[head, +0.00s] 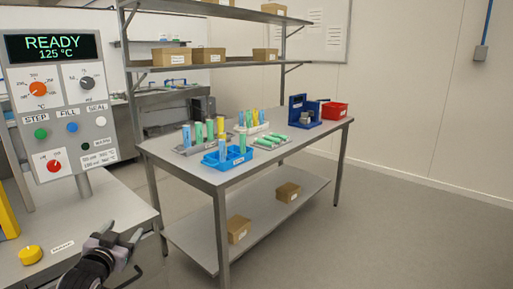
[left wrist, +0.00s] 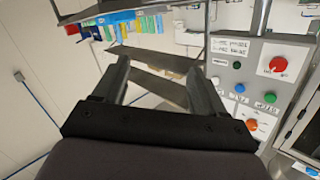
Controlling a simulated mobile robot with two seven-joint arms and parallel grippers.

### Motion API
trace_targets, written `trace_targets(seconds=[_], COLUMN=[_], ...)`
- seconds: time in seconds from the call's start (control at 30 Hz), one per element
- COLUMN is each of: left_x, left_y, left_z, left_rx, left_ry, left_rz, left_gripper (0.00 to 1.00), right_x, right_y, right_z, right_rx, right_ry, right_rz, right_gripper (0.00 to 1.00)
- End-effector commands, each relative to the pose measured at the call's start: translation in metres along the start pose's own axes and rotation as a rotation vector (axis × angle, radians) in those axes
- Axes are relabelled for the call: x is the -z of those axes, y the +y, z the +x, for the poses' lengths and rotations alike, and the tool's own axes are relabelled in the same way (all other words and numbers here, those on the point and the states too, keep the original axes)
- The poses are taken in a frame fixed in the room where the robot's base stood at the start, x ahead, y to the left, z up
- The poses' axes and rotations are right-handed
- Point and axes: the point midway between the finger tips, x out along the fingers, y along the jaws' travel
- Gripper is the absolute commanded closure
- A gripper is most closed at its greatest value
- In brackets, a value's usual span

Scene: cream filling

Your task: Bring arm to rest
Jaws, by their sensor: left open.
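My left gripper (head: 117,238) is low at the left in the head view, beside the front edge of the machine's table. It is open and empty. In the left wrist view its two fingers (left wrist: 157,85) are spread apart with nothing between them. My right gripper is in neither view. The control panel (head: 62,105) stands above and left of the gripper and reads READY, 125 °C. It also shows at the right in the left wrist view (left wrist: 250,80).
A steel workbench (head: 270,165) holds several coloured tubes (head: 210,130), a blue tray (head: 228,160), a blue device (head: 303,115) and a red bin (head: 334,110). A yellow button (head: 31,255) sits left of my gripper. The floor (head: 400,220) at right is clear.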

Motion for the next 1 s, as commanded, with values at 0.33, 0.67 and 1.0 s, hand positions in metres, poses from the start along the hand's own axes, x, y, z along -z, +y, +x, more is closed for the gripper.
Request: trace_targets(seconds=[0.33,0.67,1.0], left_x=[-0.122,-0.194,-0.212], left_y=[0.104,0.174,0.199], left_z=[-0.107,-0.243,-0.322], left_rx=[-0.163,-0.281,-0.323], left_ry=[-0.180,-0.364,-0.468], left_rz=[-0.057,-0.155,-0.219], left_gripper=[0.29,0.29,0.29], right_x=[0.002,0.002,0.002], right_y=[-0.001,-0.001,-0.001], right_z=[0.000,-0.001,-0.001], right_rx=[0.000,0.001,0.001], right_ry=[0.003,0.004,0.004], right_rz=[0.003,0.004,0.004], right_gripper=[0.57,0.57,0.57])
